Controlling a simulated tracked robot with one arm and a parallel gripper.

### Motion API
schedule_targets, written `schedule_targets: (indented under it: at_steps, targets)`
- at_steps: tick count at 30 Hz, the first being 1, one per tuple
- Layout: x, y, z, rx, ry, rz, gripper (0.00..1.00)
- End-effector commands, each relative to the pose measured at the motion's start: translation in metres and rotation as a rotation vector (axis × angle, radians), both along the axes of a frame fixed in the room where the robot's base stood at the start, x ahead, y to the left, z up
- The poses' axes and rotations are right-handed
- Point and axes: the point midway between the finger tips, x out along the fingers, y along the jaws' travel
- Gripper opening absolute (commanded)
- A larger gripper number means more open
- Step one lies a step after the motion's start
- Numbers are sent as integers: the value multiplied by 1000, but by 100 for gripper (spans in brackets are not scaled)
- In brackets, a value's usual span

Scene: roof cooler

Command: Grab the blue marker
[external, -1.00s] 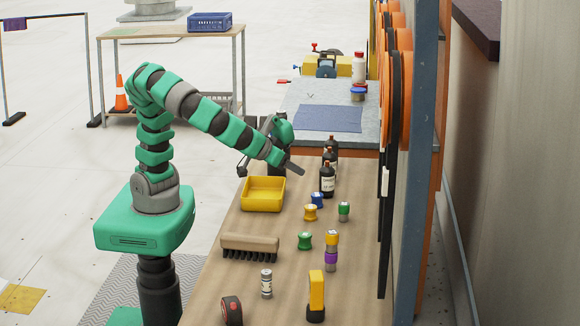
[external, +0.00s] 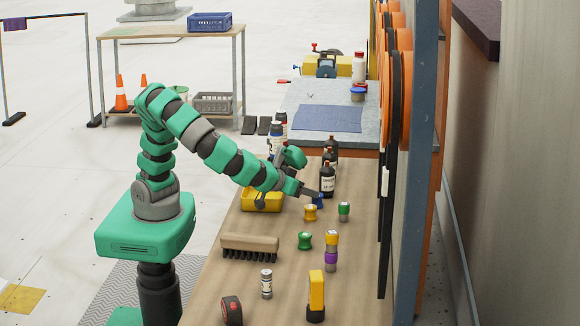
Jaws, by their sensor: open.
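The blue marker looks like the small blue spool-shaped piece (external: 319,202) on the wooden bench, just in front of a black bottle. My gripper (external: 312,193) is open, with its dark fingertips directly at the blue piece's upper left and partly covering it. I cannot tell whether the fingers touch it or are still above it. The gap between the fingers does not show clearly from this side.
Black bottles (external: 327,181) stand close behind the blue piece. A yellow spool (external: 310,213), a green-topped piece (external: 344,211) and a green spool (external: 305,241) stand nearby. A brush (external: 250,244) lies nearer the front.

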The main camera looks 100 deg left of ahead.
Motion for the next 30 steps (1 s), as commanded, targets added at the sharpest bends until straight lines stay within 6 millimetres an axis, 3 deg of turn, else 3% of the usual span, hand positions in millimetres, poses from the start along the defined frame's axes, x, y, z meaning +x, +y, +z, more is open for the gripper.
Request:
schedule_targets:
  at_steps: [9,20,26,30]
  targets:
    - [23,23,-25,-2,1,0,59]
    - [30,29,-29,-2,0,0,59]
    - [30,29,-29,-1,0,-1,11]
    - [30,29,-29,-1,0,-1,11]
